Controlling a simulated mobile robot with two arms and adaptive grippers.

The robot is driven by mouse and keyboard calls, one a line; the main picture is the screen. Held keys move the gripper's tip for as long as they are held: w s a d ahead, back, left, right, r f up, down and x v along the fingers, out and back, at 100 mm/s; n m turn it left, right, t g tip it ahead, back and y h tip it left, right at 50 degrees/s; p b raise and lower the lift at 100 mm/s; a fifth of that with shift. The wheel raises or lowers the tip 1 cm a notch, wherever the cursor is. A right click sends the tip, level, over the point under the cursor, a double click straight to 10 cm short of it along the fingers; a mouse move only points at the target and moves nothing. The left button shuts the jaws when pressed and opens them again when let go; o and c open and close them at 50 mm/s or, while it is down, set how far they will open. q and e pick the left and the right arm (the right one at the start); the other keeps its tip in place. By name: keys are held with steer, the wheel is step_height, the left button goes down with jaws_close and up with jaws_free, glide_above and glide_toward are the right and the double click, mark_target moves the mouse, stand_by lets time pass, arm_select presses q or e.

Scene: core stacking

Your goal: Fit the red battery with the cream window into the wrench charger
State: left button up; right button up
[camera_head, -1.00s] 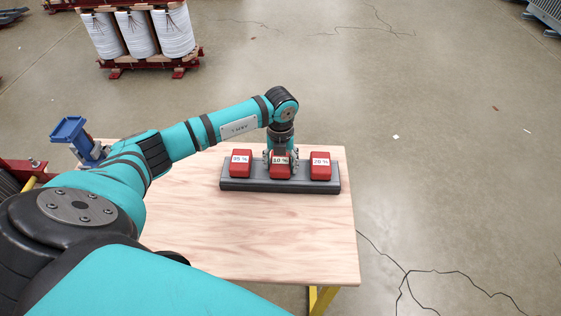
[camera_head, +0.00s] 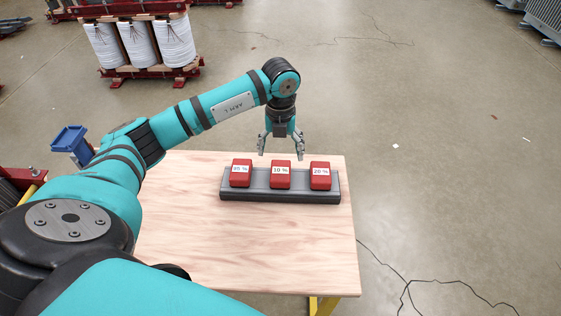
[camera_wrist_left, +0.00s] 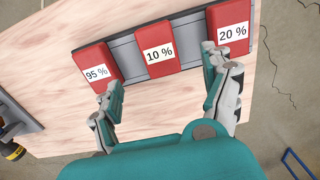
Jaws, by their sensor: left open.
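Three red batteries with pale label windows sit in a row in a long dark grey charger (camera_head: 262,196) on the table. The left battery (camera_head: 241,179) appears to read 95 %, the middle battery (camera_head: 280,182) 10 % and the right battery (camera_head: 320,183) 20 %. They also show in the left wrist view, as the 95 % battery (camera_wrist_left: 92,58), the 10 % battery (camera_wrist_left: 155,36) and the 20 % battery (camera_wrist_left: 230,18). My left gripper (camera_head: 281,156) is open and empty above and behind the middle battery. I cannot make out a wrench mark on the charger. My right gripper is not in view.
The wooden table (camera_head: 240,245) is bare in front of the charger. A blue stand (camera_head: 70,142) is at the left, partly behind my arm. A rack of white coils (camera_head: 140,42) stands on the floor behind.

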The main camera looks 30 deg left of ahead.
arm_select(q)
step_height(320, 180, up, 2)
steer(key=shift+r, duration=0.1)
steer(key=o, duration=0.4)
step_height(320, 180, up, 9)
steer(key=p, duration=0.6)
stand_by(0.4)
stand_by(0.5)
